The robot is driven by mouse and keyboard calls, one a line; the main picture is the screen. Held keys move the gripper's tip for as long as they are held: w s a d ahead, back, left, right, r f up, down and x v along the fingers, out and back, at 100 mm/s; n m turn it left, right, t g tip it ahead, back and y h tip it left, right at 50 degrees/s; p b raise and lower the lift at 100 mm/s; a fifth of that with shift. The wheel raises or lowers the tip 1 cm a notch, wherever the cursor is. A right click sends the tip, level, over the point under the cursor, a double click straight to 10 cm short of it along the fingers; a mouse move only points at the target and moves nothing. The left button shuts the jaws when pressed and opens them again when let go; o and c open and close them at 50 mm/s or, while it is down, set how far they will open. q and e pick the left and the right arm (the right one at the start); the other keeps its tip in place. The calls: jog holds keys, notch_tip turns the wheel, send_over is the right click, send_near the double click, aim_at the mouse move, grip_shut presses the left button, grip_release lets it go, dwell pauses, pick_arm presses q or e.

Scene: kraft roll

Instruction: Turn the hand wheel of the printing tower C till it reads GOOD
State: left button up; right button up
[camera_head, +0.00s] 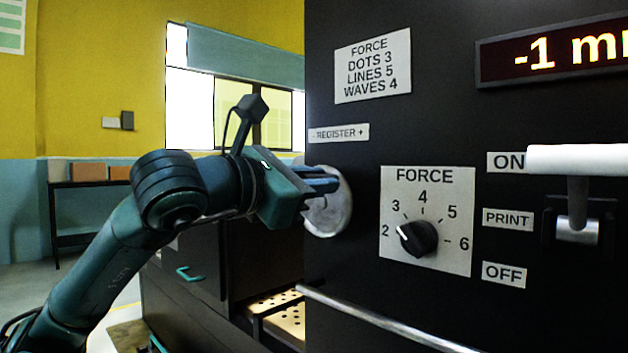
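The hand wheel (328,216) is a pale metal disc on the left part of the black machine face, below the "- REGISTER +" label (339,133). My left gripper (330,183) comes in from the left, with its dark fingers in front of the wheel's upper part and hiding some of it. The fingers look close together; I cannot tell whether they grip or touch the wheel. My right gripper is not in view.
A FORCE dial (418,237) with a black knob sits right of the wheel. A lever with a white handle (580,159) stands at the right, by the ON, PRINT and OFF labels. A metal rail (385,321) runs below. A dark shelf (90,184) stands far left.

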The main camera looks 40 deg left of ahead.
pick_arm(q)
jog(key=o, duration=0.4)
jog(key=shift+o, duration=0.2)
jog(key=shift+s, duration=0.1)
